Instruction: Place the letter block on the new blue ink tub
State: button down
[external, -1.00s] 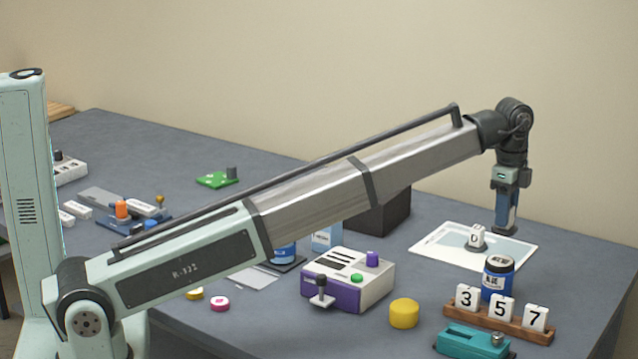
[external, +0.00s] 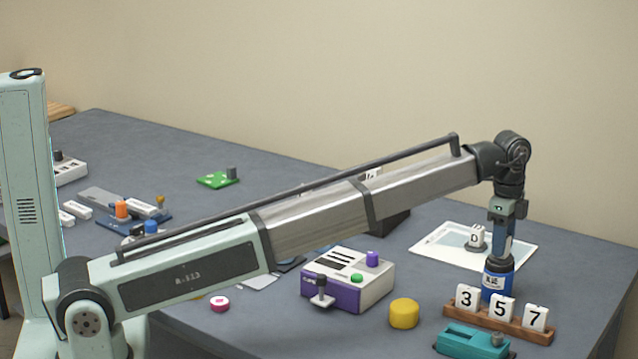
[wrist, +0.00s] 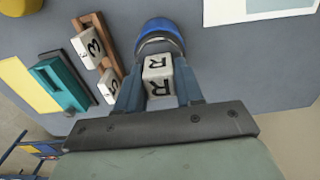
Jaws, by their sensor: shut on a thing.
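My gripper (external: 499,252) points down right over a blue ink tub (external: 497,280) with a dark band and a white label. In the wrist view my gripper (wrist: 158,88) is shut on a white letter block (wrist: 158,80) marked R, with one finger on each side. The tub's blue rim (wrist: 160,27) shows just beyond the block in that view. In the external view the fingers mostly hide the block and meet the tub's top. I cannot tell whether the block touches the tub.
A wooden rack (external: 507,330) with white blocks 3, 5 and 7 stands close in front of the tub. A teal tool (external: 470,342), a yellow cylinder (external: 404,313) and a purple-and-white machine (external: 347,279) are nearby.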

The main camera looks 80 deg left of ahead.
jog(key=c, duration=0.7)
grip_release()
notch_tip(320, 180, up, 12)
jog(key=shift+r, duration=0.15)
